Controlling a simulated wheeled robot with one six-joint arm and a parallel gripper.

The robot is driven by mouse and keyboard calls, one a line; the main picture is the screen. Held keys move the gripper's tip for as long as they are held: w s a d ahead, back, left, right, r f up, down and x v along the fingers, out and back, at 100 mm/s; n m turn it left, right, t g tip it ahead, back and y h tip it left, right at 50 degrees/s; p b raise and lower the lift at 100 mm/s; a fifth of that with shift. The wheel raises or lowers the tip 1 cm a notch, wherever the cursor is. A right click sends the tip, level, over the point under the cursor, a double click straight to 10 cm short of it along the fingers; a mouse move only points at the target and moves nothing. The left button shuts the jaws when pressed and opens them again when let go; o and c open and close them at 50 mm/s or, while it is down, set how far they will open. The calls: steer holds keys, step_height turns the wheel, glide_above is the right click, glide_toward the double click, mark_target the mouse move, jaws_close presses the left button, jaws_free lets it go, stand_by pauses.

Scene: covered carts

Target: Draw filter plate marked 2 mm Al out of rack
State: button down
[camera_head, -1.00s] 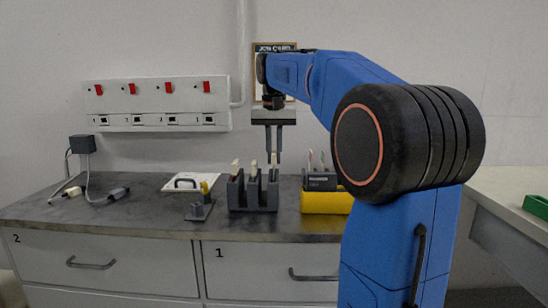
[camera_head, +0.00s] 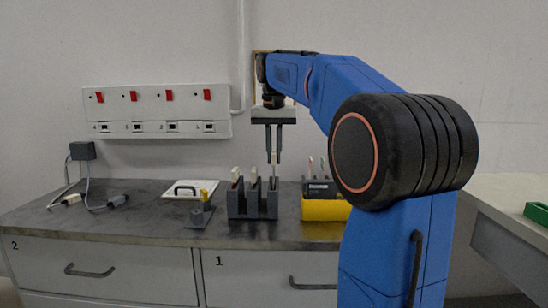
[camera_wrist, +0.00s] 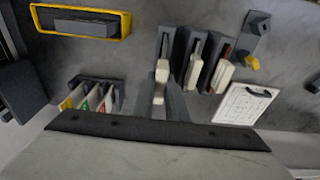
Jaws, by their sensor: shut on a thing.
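The dark grey rack (camera_head: 252,206) stands on the counter and holds upright filter plates with cream grips. My gripper (camera_head: 274,158) is above its right end, shut on the cream grip of the rightmost plate (camera_head: 274,172). This plate stands higher than the other two; whether its lower edge is still in the slot is hard to tell. In the wrist view the held plate's grip (camera_wrist: 161,70) is between my fingers, and the middle plate (camera_wrist: 194,72) and the far plate (camera_wrist: 222,75) sit to its right. The markings are unreadable.
A switch panel (camera_head: 157,112) hangs behind.

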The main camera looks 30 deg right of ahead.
steer(key=shift+r, duration=2.45)
steer(key=shift+s, duration=0.15)
